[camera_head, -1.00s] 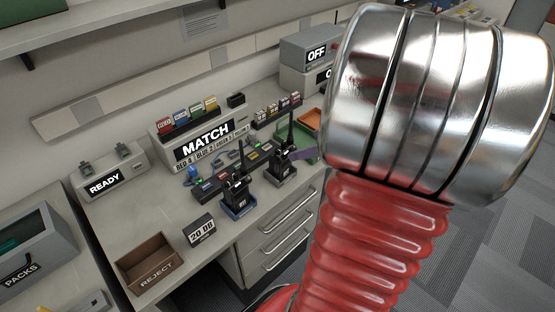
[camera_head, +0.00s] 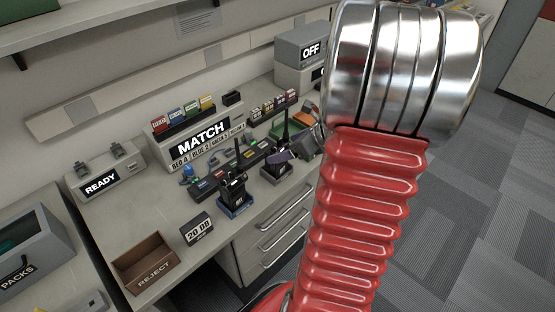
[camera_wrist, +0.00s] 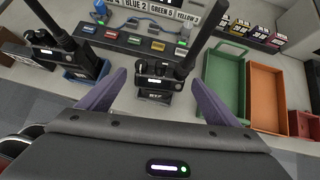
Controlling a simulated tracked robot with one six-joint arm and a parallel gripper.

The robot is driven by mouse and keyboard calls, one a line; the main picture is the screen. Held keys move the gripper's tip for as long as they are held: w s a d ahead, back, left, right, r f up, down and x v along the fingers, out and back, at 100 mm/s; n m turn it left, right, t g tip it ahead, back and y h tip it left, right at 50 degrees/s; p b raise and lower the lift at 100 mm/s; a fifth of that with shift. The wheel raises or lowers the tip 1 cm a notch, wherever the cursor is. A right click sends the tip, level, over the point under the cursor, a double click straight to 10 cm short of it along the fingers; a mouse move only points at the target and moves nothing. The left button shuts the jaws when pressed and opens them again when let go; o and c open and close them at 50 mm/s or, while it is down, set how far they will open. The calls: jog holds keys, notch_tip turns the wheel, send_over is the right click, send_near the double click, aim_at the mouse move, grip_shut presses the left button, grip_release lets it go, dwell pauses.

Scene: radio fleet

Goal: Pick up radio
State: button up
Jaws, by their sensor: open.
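Two black handheld radios with upright antennas stand on the desk. The right radio (camera_head: 276,168) is in front of my gripper (camera_head: 284,155), which partly covers it. In the wrist view this radio (camera_wrist: 155,82) appears between the two purple fingers of my gripper (camera_wrist: 160,80), which are spread apart with a gap on each side. I cannot tell how far the fingertips reach around it. The left radio (camera_head: 234,190) sits in a blue base, and in the wrist view it (camera_wrist: 62,50) is left of the left finger.
A row of coloured modules (camera_wrist: 140,42) lies behind the radios. Green (camera_wrist: 225,85) and orange (camera_wrist: 266,95) trays are to the right.

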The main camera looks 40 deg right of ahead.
aim_at(277, 150)
jog(key=shift+x, duration=2.6)
jog(key=c, duration=1.5)
jog(key=shift+o, duration=0.2)
jog(key=shift+r, duration=0.1)
notch_tip(277, 150, up, 10)
jog(key=shift+f, duration=0.1)
